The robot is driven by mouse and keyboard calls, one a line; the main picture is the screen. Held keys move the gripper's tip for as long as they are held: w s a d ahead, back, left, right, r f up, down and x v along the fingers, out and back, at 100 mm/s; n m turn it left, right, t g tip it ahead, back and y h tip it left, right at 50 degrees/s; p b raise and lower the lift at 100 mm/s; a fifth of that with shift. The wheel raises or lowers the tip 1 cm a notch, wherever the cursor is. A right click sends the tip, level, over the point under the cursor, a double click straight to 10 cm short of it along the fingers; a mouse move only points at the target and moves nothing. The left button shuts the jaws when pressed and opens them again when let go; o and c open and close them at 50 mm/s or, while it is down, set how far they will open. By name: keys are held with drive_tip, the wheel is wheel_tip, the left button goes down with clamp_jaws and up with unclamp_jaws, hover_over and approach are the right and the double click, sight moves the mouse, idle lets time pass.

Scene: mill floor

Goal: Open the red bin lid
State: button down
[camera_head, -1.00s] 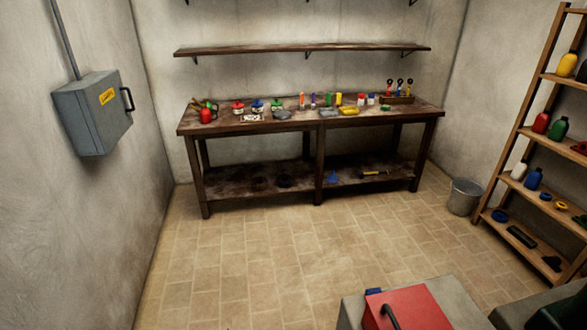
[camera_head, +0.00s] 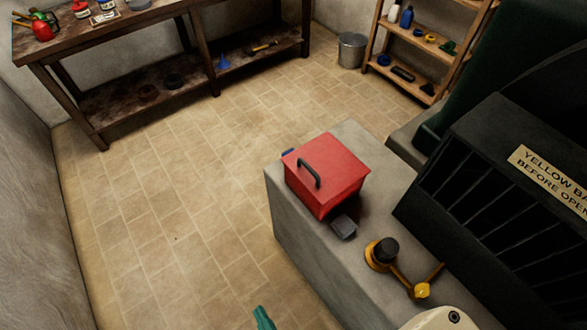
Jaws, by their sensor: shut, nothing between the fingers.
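The red bin (camera_head: 325,180) is a red box with a closed lid (camera_head: 328,160). It sits on a grey concrete block, right of the picture's middle. A dark curved handle (camera_head: 309,173) stands on the left part of the lid. The rest of my gripper is out of frame.
The concrete block (camera_head: 291,222) also carries a small grey piece (camera_head: 343,228) and an orange lever with a black knob (camera_head: 386,250). A dark barred machine (camera_head: 480,190) stands at right. A workbench (camera_head: 110,85), a bucket (camera_head: 351,50) and shelves are behind. The tiled floor at left is clear.

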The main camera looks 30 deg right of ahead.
drive_tip(key=w+d+f+n+g+h, duration=0.3)
drive_tip(key=w+d+f+n, duration=0.2)
drive_tip(key=w+f+n, duration=0.45)
drive_tip(key=w+d+f+n+g+h, duration=0.1)
drive_tip(key=w+d+f+n+h, duration=0.2)
drive_tip(key=w+d+h, duration=0.4)
drive_tip(key=w+d+r+n+g+h, duration=0.1)
drive_tip(key=w+d+r+g+h, duration=0.15)
drive_tip(key=r, duration=0.45)
drive_tip(key=w+d+r+g+h, duration=0.1)
drive_tip(key=w+r+g+h, duration=0.1)
drive_tip(key=w+r+h, duration=0.3)
drive_tip(key=w+d+r+n+g+h, duration=0.1)
drive_tip(key=w+r+g+h, duration=0.15)
drive_tip(key=r, duration=0.55)
drive_tip(key=s+x, duration=0.1)
drive_tip(key=x, duration=0.8)
drive_tip(key=shift+d, duration=0.45)
drive_tip(key=shift+f+g, duration=0.1)
drive_tip(key=shift+g, duration=0.3)
